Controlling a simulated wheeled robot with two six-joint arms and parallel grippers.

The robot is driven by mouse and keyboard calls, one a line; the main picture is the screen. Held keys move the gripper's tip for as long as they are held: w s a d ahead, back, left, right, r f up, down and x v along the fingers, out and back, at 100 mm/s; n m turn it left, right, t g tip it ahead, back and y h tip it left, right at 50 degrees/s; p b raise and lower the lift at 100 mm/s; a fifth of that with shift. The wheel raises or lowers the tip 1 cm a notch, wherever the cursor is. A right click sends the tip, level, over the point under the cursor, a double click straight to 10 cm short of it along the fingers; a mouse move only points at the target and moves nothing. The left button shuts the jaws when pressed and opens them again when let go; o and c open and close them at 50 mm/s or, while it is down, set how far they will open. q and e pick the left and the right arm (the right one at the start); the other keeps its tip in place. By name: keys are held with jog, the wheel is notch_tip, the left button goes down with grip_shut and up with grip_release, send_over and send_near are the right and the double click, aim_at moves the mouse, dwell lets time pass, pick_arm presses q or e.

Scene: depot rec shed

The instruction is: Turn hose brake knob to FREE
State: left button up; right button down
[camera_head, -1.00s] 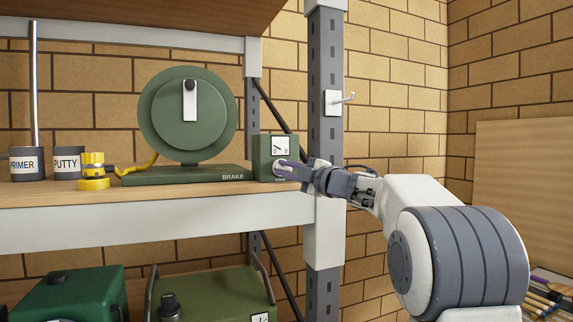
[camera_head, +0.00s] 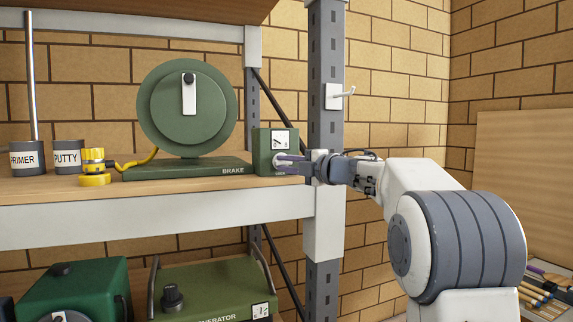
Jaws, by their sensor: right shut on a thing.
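The green hose reel (camera_head: 160,115) stands on the shelf, with the word BRAKE on its base. At the right end of the base is a green brake box (camera_head: 263,142) with a small white dial plate (camera_head: 281,139). The brake knob (camera_head: 279,159) is on the box's front, below the plate, mostly hidden by my gripper. My right gripper (camera_head: 290,159) reaches in from the right and is shut on the knob. The lettering on the box is too small to read. My left gripper is not in view.
A yellow hose fitting (camera_head: 94,168), a PUTTY can (camera_head: 68,157) and a PRIMER can (camera_head: 26,158) stand left on the wooden shelf (camera_head: 40,190). A green generator (camera_head: 215,288) sits below.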

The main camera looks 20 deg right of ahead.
jog(key=shift+f, duration=0.1)
jog(key=c, duration=0.8)
grip_release()
jog(key=b+v, duration=0.5)
jog(key=v, duration=0.5)
jog(key=shift+s, duration=0.2)
